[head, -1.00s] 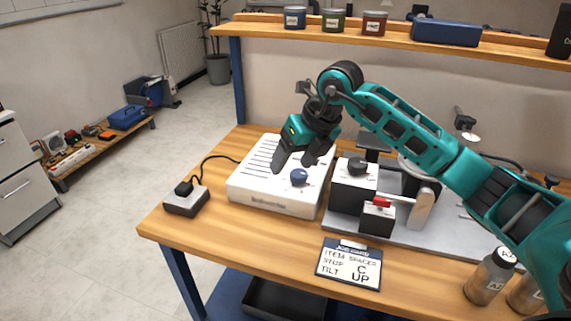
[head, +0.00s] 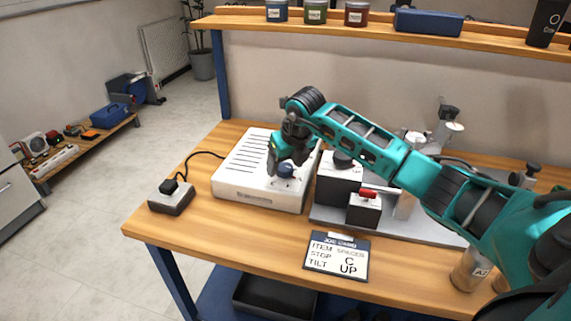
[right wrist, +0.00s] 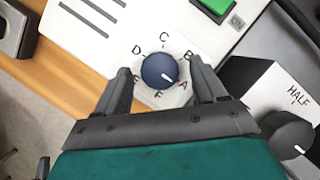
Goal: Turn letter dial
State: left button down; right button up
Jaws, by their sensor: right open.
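The letter dial is a round blue knob (right wrist: 159,70) on a white box (head: 250,197), ringed by letters A to F. The knob also shows in the head view (head: 286,170), partly covered by my gripper. My right gripper (right wrist: 161,82) is open, with one finger on each side of the knob; I cannot tell whether they touch it. The job card (head: 337,257) reads item spacer, stop C, tilt up. My left gripper is not in view.
Right of the white box stand a box with a black knob marked HALF (right wrist: 290,133) and a small box with a red lever (head: 366,200). A green button (right wrist: 215,8) is near the dial. A cabled black box (head: 171,199) stands left. The table front is mostly clear.

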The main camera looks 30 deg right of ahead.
jog(key=shift+w+f, duration=0.1)
jog(key=shift+f, duration=0.2)
jog(key=shift+c, duration=0.5)
jog(key=c, duration=0.9)
jog(key=shift+c, duration=0.2)
jog(key=shift+n, duration=0.3)
